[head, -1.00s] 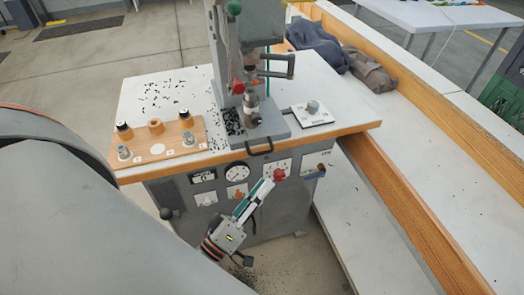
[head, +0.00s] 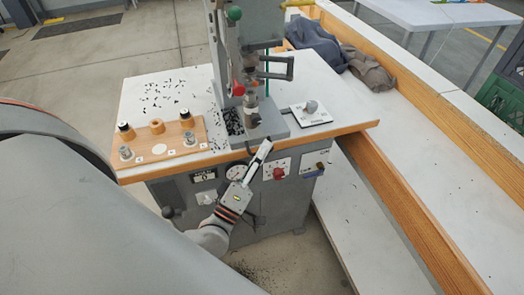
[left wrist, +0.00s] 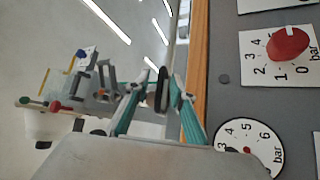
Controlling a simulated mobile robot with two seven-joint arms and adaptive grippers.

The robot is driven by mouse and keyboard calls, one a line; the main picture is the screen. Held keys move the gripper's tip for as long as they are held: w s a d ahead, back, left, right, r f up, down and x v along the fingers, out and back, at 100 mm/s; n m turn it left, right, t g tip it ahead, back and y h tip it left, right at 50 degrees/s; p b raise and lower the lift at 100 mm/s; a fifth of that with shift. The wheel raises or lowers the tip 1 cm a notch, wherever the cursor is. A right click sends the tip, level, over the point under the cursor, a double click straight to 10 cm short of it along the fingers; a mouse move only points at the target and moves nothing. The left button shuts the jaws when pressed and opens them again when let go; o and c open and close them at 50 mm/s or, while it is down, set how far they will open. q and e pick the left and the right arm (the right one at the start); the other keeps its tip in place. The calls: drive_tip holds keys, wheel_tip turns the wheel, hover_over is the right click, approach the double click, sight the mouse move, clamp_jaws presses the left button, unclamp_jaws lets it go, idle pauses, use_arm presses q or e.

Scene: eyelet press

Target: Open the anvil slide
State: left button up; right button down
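The press (head: 240,60) stands on a white-topped bench, with its anvil post (head: 251,110) on a grey base near the front edge. The dark loop handle of the anvil slide (left wrist: 162,90) hangs at that edge; in the head view my gripper mostly covers it. My left gripper (head: 264,146) is just below the front edge at the handle. In the left wrist view its two teal-sided fingers (left wrist: 158,92) are apart, with the handle between their tips. I cannot tell if either finger touches it. My right gripper is in neither view.
A wooden block with pegs (head: 165,140) lies on the bench's left, and a plate with a grey knob (head: 311,107) on the right. Gauges and a red knob (head: 279,173) are on the front panel close to my gripper. Dark scraps litter the benchtop.

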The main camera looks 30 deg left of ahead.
use_arm(q)
clamp_jaws()
drive_tip(key=s+d+p, duration=0.2)
drive_tip(key=s+d, duration=0.5)
drive_tip(key=d, duration=0.1)
drive_tip(key=shift+s+d, duration=0.2)
drive_tip(key=shift+d, duration=0.2)
unclamp_jaws()
drive_tip(key=shift+w, duration=0.1)
drive_tip(key=v, duration=1.2)
